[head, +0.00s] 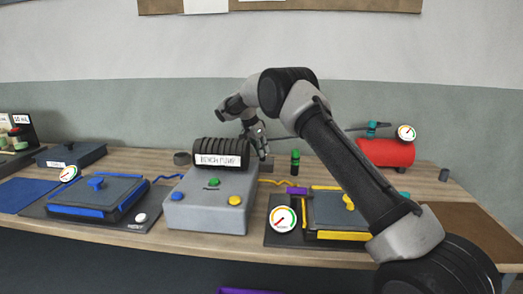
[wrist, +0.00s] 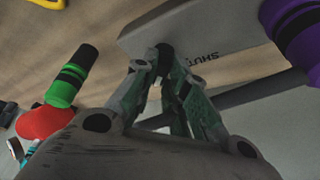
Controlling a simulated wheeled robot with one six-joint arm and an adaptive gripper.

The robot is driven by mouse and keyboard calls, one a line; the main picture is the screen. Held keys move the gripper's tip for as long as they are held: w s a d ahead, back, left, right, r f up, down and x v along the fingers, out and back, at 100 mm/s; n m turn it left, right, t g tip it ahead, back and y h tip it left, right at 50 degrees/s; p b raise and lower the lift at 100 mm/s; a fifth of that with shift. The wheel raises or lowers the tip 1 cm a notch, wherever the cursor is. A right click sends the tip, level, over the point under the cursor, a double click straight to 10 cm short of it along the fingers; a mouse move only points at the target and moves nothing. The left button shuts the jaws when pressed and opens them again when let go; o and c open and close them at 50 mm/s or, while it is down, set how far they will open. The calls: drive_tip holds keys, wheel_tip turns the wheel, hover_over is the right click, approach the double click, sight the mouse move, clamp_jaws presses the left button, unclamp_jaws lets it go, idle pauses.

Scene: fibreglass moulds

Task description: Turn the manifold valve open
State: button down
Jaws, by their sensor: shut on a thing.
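My gripper (head: 262,143) is behind the right side of the bench pump in the head view, and the thing it holds cannot be made out there. In the wrist view my gripper (wrist: 165,58) is shut on a small dark handle end (wrist: 163,50), which I take to be the manifold valve's handle. It lies against a grey block (wrist: 215,36) marked SHUT. The handle is mostly hidden between the fingers, so its angle cannot be told. A dark pipe (wrist: 245,92) runs behind the fingers.
The grey bench pump (head: 205,205) stands in front. A blue-trimmed mould (head: 95,195) is left, a yellow-trimmed mould (head: 330,210) right. A green-and-black fitting (head: 295,160) stands near my gripper. A red tank (head: 385,152) is further right. A purple cylinder (wrist: 294,28) is close in the wrist view.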

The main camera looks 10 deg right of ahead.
drive_tip(key=shift+s+f, duration=0.15)
drive_tip(key=shift+f, duration=0.25)
drive_tip(key=c, duration=1.4)
unclamp_jaws()
drive_tip(key=shift+c, duration=0.2)
drive_tip(key=shift+r, duration=0.2)
drive_tip(key=shift+r, duration=0.2)
drive_tip(key=v, duration=1.1)
drive_tip(key=shift+a+r, duration=0.2)
